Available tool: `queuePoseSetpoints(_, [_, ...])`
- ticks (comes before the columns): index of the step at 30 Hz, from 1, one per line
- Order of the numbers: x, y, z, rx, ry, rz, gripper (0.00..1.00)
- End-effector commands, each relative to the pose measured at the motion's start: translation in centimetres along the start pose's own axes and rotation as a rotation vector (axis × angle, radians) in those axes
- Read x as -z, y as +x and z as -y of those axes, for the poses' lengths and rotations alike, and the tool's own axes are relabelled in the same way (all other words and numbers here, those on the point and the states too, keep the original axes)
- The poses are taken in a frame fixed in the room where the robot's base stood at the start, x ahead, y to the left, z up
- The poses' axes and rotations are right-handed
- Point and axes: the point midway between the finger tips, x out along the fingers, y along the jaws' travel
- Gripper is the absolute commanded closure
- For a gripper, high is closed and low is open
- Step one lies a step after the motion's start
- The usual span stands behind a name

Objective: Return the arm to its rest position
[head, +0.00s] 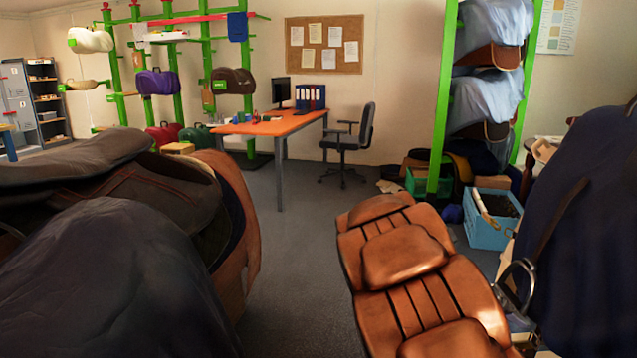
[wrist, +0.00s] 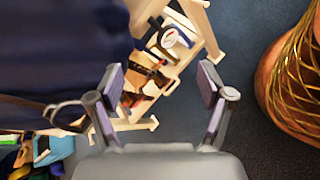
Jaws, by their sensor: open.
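My gripper (wrist: 160,78) is open in the wrist view, its two dark finger pads well apart with nothing between them. It points down over a light wooden stand (wrist: 148,124) holding several small items. Part of a dark blue draped thing (wrist: 45,70) fills the left of that view, with a metal ring (wrist: 62,116) near the left finger. I cannot make out my arm or gripper in the head view.
In the head view, dark saddles (head: 140,190) fill the left and a brown padded leather piece (head: 405,255) the centre right. A dark blue draped thing (head: 585,220) stands at right, near a blue crate (head: 488,232). Grey floor (head: 290,250) lies open between.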

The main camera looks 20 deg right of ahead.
Motion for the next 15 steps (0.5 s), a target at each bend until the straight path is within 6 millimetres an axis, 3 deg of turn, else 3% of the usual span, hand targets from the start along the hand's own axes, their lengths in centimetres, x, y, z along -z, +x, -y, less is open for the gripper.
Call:
queuePoseSetpoints(1, [-2.0,-1.4,0.3,0.029,0.025,-0.031,0.21])
queuePoseSetpoints(3, [-3.5,-2.7,1.3,0.07,0.063,-0.075,0.21])
queuePoseSetpoints(15, [-10.9,-10.6,8.6,0.334,0.203,-0.325,0.21])
